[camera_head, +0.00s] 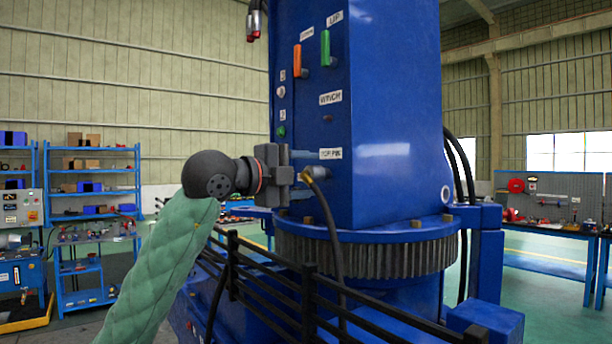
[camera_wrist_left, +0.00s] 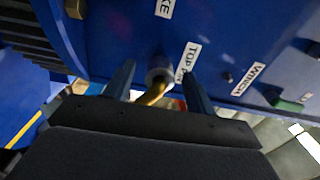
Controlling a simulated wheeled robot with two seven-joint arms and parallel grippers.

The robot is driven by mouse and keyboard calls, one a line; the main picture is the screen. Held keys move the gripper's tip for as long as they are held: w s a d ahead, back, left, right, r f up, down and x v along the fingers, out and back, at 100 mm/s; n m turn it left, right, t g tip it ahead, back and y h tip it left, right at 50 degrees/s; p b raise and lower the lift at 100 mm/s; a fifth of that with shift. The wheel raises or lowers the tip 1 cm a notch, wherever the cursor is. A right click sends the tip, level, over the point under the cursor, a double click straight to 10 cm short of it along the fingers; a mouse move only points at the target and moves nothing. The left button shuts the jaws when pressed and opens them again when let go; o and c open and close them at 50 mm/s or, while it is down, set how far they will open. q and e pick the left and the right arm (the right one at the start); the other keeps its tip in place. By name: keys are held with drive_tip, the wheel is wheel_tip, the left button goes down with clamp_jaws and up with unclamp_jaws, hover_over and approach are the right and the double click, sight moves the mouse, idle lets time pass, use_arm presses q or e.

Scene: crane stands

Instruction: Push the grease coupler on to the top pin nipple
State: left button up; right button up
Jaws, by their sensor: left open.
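My left gripper (camera_head: 315,174) is open at the blue crane column, beside the "TOP PIN" label (camera_head: 331,153). In the left wrist view its two fingers (camera_wrist_left: 158,70) stand on either side of a grey round fitting (camera_wrist_left: 159,75) against the column. A brass hose end (camera_head: 307,175) meets this fitting, and a dark hose (camera_head: 334,235) hangs from it. The fitting looks like the grease coupler at the top pin. The nipple itself is hidden, and I cannot tell how far the coupler sits on it. The fingers look apart from it. My right gripper is not in view.
The blue column (camera_head: 395,100) carries an orange handle (camera_head: 297,70), a green handle (camera_head: 325,47) and a "WINCH" label (camera_head: 330,98). A toothed ring (camera_head: 370,256) and black rails (camera_head: 270,275) lie below my gripper. Blue shelves (camera_head: 95,190) stand at the far left.

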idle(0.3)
use_arm(q)
drive_tip(key=shift+s+a+f, duration=0.1)
drive_tip(key=shift+s+a, duration=0.2)
drive_tip(key=shift+a, duration=0.1)
drive_tip(key=shift+b+v, duration=0.85)
drive_tip(key=shift+v, duration=1.2)
